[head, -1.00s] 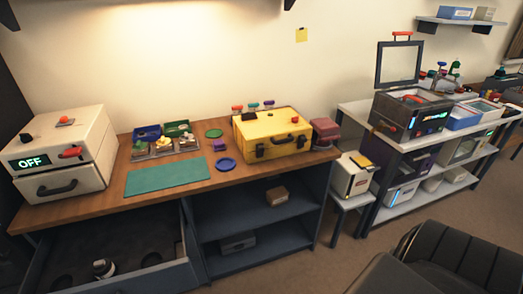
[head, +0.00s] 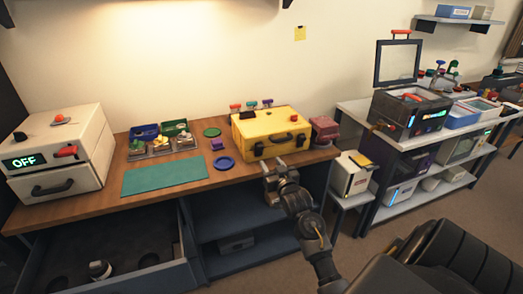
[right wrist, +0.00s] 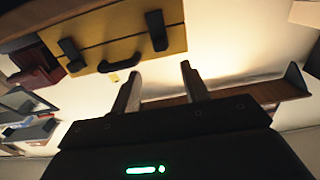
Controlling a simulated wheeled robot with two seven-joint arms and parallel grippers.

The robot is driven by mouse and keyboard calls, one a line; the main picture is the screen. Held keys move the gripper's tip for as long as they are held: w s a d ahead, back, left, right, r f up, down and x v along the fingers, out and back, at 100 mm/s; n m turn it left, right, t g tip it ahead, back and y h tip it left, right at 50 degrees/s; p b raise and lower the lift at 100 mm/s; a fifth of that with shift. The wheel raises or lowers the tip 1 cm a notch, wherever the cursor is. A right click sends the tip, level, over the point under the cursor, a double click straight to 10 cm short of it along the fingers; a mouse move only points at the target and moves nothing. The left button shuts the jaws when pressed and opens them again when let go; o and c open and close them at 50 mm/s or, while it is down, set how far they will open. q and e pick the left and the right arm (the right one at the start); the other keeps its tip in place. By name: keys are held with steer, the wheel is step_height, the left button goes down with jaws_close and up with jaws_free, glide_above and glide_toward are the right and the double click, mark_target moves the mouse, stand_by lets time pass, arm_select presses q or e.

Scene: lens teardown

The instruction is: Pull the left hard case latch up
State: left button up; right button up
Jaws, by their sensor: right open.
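The yellow hard case (head: 262,124) lies closed on the wooden bench. Its front has a dark handle (head: 283,138) between two dark latches. The left latch (head: 259,149) is on the front's left part; it shows in the right wrist view (right wrist: 156,32), where the scene is turned over and it is on the right. The right latch (right wrist: 72,55) is on the left there. My right gripper (head: 269,167) is in front of and below the case's left latch, open and empty, its two fingers (right wrist: 161,80) apart and not touching the case. My left gripper is not in view.
A green mat (head: 165,175), a blue dish (head: 224,163) and a parts tray (head: 163,147) are left of the case. A dark red box (head: 324,129) stands at its right. Small jars (head: 251,106) stand behind it. An open drawer (head: 130,250) is below the bench.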

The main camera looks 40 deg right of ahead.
mark_target(261, 149)
steer(key=p+x, duration=0.1)
steer(key=x, duration=0.9)
steer(key=shift+w+d, duration=0.1)
steer(key=shift+w, duration=0.15)
jaws_close()
steer(key=shift+r+p, duration=1.2)
steer(key=shift+f, duration=0.15)
jaws_free()
